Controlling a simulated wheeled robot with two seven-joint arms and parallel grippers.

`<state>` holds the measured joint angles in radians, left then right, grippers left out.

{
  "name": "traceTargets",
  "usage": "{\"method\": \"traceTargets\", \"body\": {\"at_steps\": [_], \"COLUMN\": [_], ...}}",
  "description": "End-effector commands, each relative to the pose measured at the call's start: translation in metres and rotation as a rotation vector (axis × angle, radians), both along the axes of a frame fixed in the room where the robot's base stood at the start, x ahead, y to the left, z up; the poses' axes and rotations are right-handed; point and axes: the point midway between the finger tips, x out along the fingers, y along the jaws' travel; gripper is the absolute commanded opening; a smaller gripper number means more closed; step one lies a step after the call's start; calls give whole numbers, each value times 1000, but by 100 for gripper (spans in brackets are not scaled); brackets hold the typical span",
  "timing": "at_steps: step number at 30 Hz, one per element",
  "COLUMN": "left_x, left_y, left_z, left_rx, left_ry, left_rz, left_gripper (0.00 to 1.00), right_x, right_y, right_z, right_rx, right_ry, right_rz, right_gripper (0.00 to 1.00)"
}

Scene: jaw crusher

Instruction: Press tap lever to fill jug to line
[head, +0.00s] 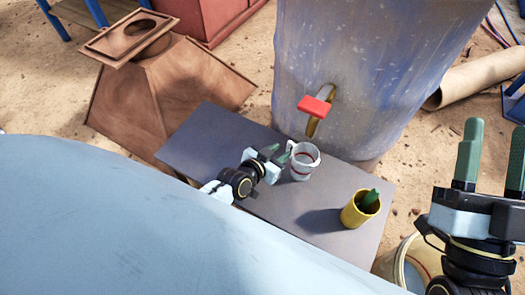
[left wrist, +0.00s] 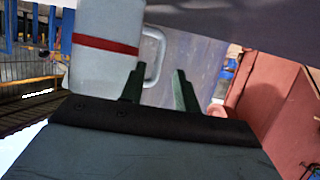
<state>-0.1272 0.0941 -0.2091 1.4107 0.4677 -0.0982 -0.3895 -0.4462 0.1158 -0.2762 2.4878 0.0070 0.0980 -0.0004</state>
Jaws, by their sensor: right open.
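A white jug (head: 303,161) with a red line stands upright on the grey table (head: 215,140), its handle toward the left. In the left wrist view the jug (left wrist: 105,55) fills the upper left. My left gripper (head: 278,156) is open beside the handle; in the left wrist view its fingers (left wrist: 158,80) are apart, with the handle (left wrist: 155,58) near and partly between the tips. I cannot tell whether they touch. The tap with its red lever (head: 314,106) sits on the big tank (head: 365,60), above and just behind the jug. My right gripper (head: 493,140) is open and empty at the right.
A yellow cup (head: 352,217) holding something green stands right of the jug on the table. A bucket (head: 393,265) stands by the table's front right edge. A brown hopper-like piece (head: 170,85) is at the left. A large pipe (head: 475,78) lies at right.

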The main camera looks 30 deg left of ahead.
Motion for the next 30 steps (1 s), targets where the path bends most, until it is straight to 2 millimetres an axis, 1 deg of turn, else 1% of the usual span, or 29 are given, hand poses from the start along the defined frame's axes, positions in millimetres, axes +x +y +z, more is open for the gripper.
{"method": "traceTargets", "body": {"at_steps": [1, 8, 14, 21, 24, 30], "left_x": [-8, -30, -47, -67, -75, -83], "left_y": [2, 7, 12, 17, 18, 20], "left_z": [6, 15, 22, 30, 33, 36], "left_rx": [2, 0, 1, 1, 1, 1], "left_ry": [2, 1, 0, 1, 0, 0], "left_rz": [-2, 0, 0, 0, 0, 0], "left_gripper": [32, 32, 32, 32, 32, 32], "right_x": [3, 17, 21, 16, 12, 4], "right_y": [1, -1, -5, -15, -19, -25], "right_z": [0, -34, -69, -111, -125, -142], "right_rx": [-14, -89, -153, -224, -247, -276], "right_ry": [48, 283, 490, 736, 819, 925], "right_rz": [0, -12, -25, -42, -47, -55], "right_gripper": [47, 47, 47, 47, 47, 47]}}
